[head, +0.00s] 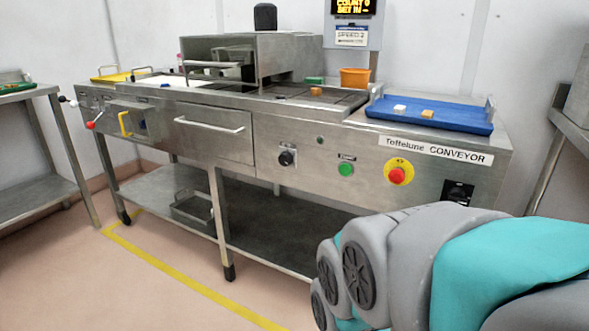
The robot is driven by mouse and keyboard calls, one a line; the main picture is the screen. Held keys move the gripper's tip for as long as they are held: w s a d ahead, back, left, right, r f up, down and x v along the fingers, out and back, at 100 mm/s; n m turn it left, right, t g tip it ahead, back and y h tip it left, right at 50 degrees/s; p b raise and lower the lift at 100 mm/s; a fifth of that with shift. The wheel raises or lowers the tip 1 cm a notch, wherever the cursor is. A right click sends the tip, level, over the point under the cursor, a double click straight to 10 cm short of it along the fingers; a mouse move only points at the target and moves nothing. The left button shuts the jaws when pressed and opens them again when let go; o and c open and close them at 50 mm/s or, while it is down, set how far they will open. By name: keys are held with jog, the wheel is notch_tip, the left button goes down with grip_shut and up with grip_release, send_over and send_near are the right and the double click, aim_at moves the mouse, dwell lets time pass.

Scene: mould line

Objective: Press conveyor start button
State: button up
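The green button (346,169) sits on the steel front panel of the conveyor machine (290,181), right of a black rotary knob (287,158). A small label is above the button. A red mushroom button (396,175) on a yellow round plate is to its right. A label reading "CONVEYOR" (436,150) is on the panel's upper right edge. My arm, grey and teal, fills the lower right. My gripper is not visible, so its state and its place relative to the green button are hidden. Nothing covers the green button.
A blue tray (467,123) with small pieces and an orange tub (355,77) stand on top of the machine. A drawer handle (208,124) juts from its front. Steel tables stand left (62,140) and right. The floor in front, with a yellow line (185,279), is clear.

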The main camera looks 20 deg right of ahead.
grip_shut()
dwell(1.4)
